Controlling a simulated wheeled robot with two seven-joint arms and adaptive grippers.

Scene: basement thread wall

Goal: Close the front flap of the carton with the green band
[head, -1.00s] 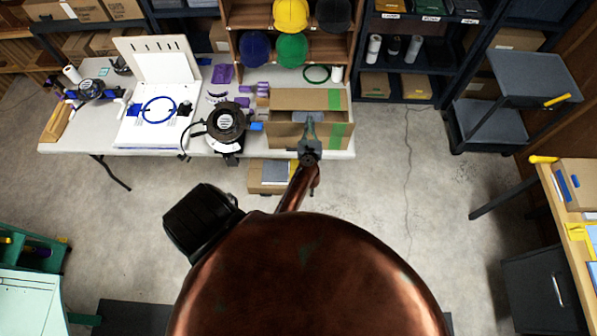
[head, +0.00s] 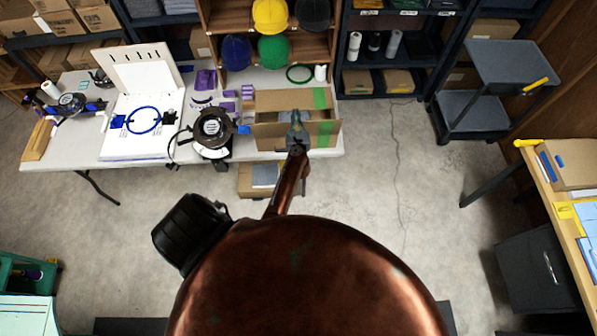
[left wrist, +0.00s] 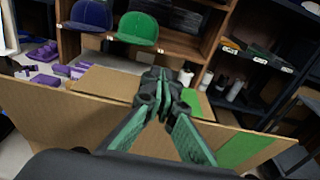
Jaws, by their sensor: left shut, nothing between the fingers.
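The carton with the green band (head: 266,142) stands at the table's front right, its top open. Its back flap (head: 280,99) slants up behind the opening. Its front flap shows in the left wrist view (left wrist: 85,118) as a broad tan panel, raised along the near side, with the green band (left wrist: 243,150) at right. My left gripper (head: 296,116) is shut and empty, over the carton's front side, right of its middle. In the left wrist view its fingers (left wrist: 160,92) reach past the flap's top edge; I cannot tell if they touch it. My right gripper is out of view.
A dark round device (head: 212,127) stands close left of the carton. Purple pieces (head: 205,80) and a green ring (head: 300,74) lie behind it. Cap shelves (head: 222,22) rise at the back. Another box (head: 250,180) is below the table's front edge.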

